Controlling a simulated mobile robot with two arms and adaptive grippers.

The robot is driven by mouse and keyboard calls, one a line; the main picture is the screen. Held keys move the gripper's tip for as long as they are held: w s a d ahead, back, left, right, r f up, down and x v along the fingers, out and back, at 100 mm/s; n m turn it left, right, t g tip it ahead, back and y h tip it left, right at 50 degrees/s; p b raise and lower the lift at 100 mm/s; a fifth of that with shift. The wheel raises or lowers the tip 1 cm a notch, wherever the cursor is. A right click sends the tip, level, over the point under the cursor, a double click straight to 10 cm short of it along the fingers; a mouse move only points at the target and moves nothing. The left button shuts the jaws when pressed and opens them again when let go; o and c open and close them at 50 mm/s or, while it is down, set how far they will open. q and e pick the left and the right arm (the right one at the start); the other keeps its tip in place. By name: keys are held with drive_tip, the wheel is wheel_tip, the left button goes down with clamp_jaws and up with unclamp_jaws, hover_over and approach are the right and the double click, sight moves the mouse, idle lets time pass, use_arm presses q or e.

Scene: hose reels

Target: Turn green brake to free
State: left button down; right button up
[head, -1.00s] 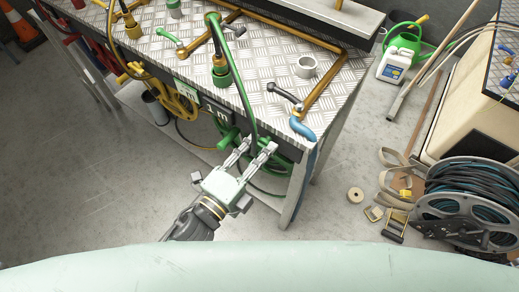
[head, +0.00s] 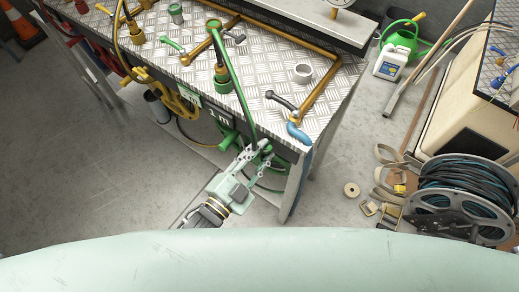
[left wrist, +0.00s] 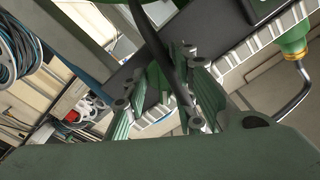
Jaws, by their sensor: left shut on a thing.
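In the left wrist view a dark bar (left wrist: 172,68) runs between the fingers of the gripper (left wrist: 165,100). A green handle (head: 228,138) sticks out just left of the gripper. My right gripper is not in view.
A yellow reel (head: 183,101) hangs to the left. A cable reel (head: 460,200) stands on the right. The floor at left is clear.

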use_arm(q)
drive_tip(key=shift+s+d+f+n+p, duration=0.15)
drive_tip(key=shift+n+p, duration=0.55)
drive_tip(key=shift+n, duration=1.05)
drive_tip(key=shift+s+a+f+n+p, duration=0.15)
drive_tip(key=shift+n+p, duration=0.55)
drive_tip(key=shift+n, duration=1.05)
drive_tip(key=shift+d, duration=0.15)
drive_tip(key=c, duration=1.6)
unclamp_jaws()
drive_tip(key=shift+o, duration=0.2)
drive_tip(key=shift+r, duration=0.1)
drive_tip(key=v, duration=1.2)
